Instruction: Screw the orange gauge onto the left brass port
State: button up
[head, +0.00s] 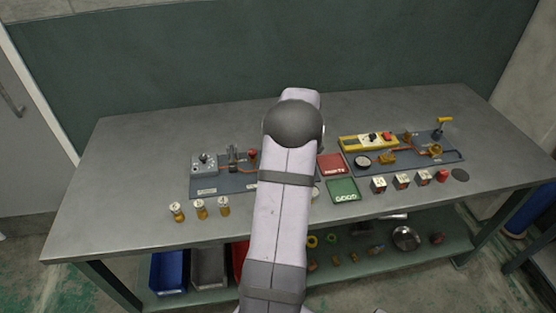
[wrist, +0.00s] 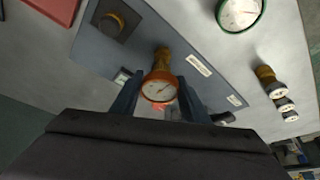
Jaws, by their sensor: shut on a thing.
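The orange gauge (wrist: 159,87) has a white round dial and shows in the middle of the wrist view. My gripper (wrist: 158,96) is shut on it, with one dark finger on each side. A brass fitting (wrist: 162,60) shows directly beyond the gauge, in line with it. I cannot tell whether it is the gauge's own stem or the left brass port, nor whether the two are joined. A dark square block with a round brass-coloured top (wrist: 111,24) stands to the left. In the head view my arm hides the gripper and gauge.
A green-rimmed gauge (wrist: 240,13) lies near the panel. Several brass fittings with white tops (head: 201,208) stand at the table's front left. Red (head: 331,165) and green (head: 343,190) squares lie right of my arm. A second panel (head: 440,150) holds copper piping. The table's left end is clear.

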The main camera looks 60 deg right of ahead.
jog(key=shift+n, duration=0.5)
jog(key=shift+y+b, duration=0.3)
jog(key=shift+b, duration=0.05)
jog(key=shift+f+n+b, duration=0.1)
jog(key=shift+n+b, duration=0.2)
jog(key=shift+n, duration=0.2)
jog(key=shift+b, duration=0.3)
dwell(0.7)
jog(key=shift+f+b, duration=0.8)
jog(key=shift+f, duration=0.05)
dwell(0.5)
jog(key=shift+m+h, duration=0.5)
jog(key=shift+m, duration=1)
